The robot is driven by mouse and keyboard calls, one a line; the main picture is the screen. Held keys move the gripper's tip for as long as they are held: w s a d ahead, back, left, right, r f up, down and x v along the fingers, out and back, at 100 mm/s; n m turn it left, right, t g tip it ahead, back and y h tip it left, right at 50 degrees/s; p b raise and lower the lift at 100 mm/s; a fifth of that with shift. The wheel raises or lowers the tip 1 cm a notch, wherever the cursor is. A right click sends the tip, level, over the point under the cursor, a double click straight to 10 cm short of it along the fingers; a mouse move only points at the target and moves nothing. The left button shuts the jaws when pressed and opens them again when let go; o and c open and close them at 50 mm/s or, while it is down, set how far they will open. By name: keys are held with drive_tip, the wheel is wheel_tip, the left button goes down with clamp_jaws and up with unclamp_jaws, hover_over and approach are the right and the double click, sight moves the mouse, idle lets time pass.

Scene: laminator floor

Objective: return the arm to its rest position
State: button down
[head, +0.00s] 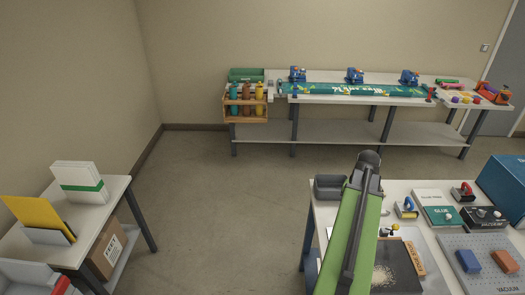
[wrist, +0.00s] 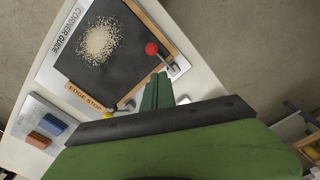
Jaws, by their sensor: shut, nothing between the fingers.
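My green arm (head: 352,230) rises over the near right table in the head view, with its dark joint at the top. My gripper (wrist: 157,80) shows in the wrist view as narrow green fingers, close together with nothing between them. It points toward the edge of the dark work mat (wrist: 75,60), beside a red-knobbed clamp (wrist: 152,48). I cannot tell the gap between fingertips and table. The fingers are not clearly visible in the head view.
The near right table (head: 415,190) holds the mat, a grey bin (head: 328,188), glue boxes and a perforated vacuum plate (head: 485,262). A long bench (head: 340,135) stands at the back. A smaller table (head: 100,215) is at left. The floor between is clear.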

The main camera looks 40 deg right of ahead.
drive_tip(key=w+a+f+n+b, duration=0.3)
drive_tip(key=w+a, duration=0.7)
drive_tip(key=a, duration=0.2)
drive_tip(key=w+a+f+n+b, duration=0.3)
drive_tip(key=w+a+f+n, duration=0.1)
drive_tip(key=w+a, duration=0.8)
drive_tip(key=a+f+n+b, duration=0.1)
drive_tip(key=a+n+b, duration=0.1)
drive_tip(key=a, duration=1.1)
drive_tip(key=a+f+n+b, duration=0.2)
drive_tip(key=a+n, duration=0.2)
drive_tip(key=a, duration=0.8)
drive_tip(key=shift+w+a, duration=0.4)
drive_tip(key=shift+f, duration=0.1)
